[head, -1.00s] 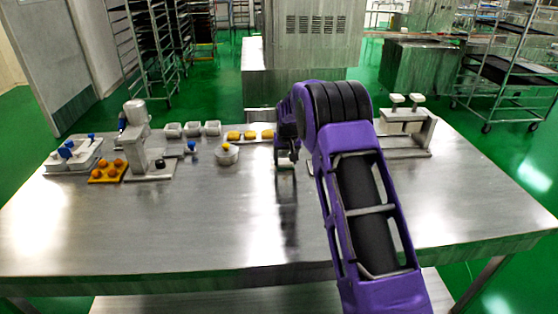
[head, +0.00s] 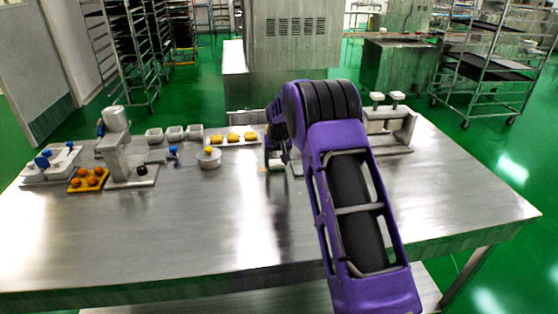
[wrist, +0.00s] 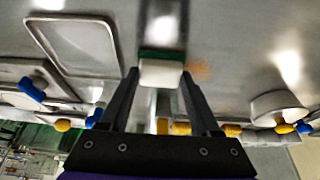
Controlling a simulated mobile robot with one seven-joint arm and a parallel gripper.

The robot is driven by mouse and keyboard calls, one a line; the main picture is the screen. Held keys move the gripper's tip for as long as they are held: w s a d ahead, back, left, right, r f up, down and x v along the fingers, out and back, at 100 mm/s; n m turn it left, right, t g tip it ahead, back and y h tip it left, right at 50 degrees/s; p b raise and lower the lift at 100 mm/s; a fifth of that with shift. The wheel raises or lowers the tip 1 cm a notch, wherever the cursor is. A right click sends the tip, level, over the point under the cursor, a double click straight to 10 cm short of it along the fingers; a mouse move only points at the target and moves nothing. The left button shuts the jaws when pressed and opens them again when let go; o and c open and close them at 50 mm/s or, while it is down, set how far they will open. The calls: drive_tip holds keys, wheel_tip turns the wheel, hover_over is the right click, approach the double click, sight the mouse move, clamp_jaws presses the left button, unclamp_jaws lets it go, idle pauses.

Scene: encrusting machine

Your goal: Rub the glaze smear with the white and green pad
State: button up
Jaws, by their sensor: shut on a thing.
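My gripper (wrist: 160,88) is shut on the white and green pad (wrist: 160,73), its white part nearer the wrist camera and a green band beyond it. The glaze smear (wrist: 199,70) is a faint orange-brown, blurred patch on the steel table, just right of the pad in the wrist view. In the head view my gripper (head: 277,163) points down, low over the table's middle, and an orange trace, probably the smear (head: 263,170), shows beside it. I cannot tell whether the pad touches the table.
Left of my gripper stand a round pot (head: 209,158), a tray of yellow pieces (head: 243,144), white tubs (head: 174,133), a metal machine (head: 116,145) and an orange tray (head: 78,186). A two-knobbed metal stand (head: 388,122) is at right. The front table is clear.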

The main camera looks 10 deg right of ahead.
drive_tip(key=shift+a, duration=4.3)
drive_tip(key=shift+d+b, duration=0.5)
drive_tip(key=shift+d, duration=4.45)
drive_tip(key=shift+r+p, duration=1.75)
drive_tip(key=shift+r, duration=1.3)
drive_tip(key=shift+r+p, duration=0.9)
drive_tip(key=shift+r, duration=0.55)
